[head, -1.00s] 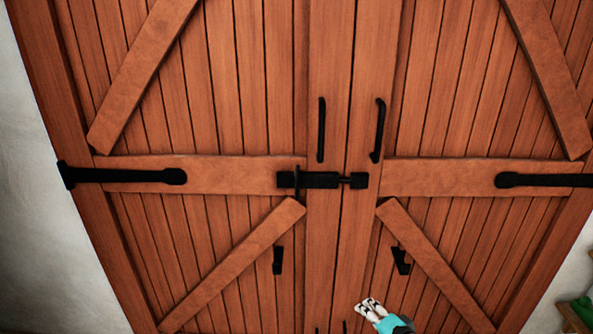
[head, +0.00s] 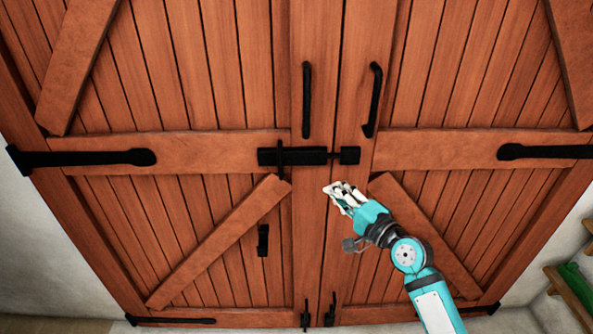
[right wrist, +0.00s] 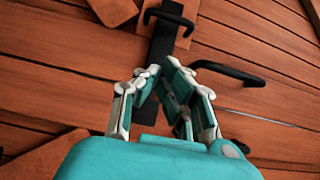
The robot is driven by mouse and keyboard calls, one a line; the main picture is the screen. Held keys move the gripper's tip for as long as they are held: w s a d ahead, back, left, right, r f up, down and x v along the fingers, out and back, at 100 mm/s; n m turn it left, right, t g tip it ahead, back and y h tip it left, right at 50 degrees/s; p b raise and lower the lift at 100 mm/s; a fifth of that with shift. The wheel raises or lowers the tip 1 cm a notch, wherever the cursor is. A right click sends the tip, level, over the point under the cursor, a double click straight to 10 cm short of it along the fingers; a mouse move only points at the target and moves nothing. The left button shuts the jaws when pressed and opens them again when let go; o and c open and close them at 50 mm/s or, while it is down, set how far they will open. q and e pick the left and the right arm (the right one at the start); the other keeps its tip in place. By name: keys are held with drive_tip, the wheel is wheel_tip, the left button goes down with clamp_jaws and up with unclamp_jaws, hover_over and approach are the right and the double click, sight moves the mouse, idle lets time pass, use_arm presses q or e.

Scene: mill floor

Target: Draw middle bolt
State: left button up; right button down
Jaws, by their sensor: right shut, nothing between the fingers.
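The middle bolt (head: 305,156) is a black slide bolt lying across the seam of the brown double doors (head: 225,75). Its rod spans from the body on the left door to the keeper (head: 349,155) on the right door, and a thin knob (head: 280,160) stands near its left end. My right gripper (head: 333,187) is shut and empty, just below the bolt and to the right of its middle. In the right wrist view, the bolt (right wrist: 163,45) shows beyond the closed fingers (right wrist: 150,73), apart from them as far as I can tell. My left gripper is not in view.
Two black vertical handles (head: 306,100) (head: 373,100) stand out above the bolt. Black strap hinges (head: 85,157) lie at the door sides. Small bolts (head: 305,315) sit at the bottom of the seam. A wooden shelf (head: 570,295) stands at the lower right.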

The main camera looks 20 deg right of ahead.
sight(281, 162)
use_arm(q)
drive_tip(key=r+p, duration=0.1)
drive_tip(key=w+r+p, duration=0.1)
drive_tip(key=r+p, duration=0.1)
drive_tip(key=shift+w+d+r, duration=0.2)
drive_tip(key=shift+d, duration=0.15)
use_arm(e)
drive_tip(key=a+x, duration=0.2)
drive_tip(key=x, duration=1)
drive_tip(key=shift+s+a, duration=0.3)
drive_tip(key=shift+s, duration=0.05)
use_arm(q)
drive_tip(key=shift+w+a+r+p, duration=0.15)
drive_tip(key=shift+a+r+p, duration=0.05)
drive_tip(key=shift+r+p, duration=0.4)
use_arm(e)
drive_tip(key=a, duration=0.2)
drive_tip(key=w+a, duration=0.1)
drive_tip(key=a, duration=0.2)
drive_tip(key=shift+w+a, duration=0.2)
drive_tip(key=shift+a, duration=0.05)
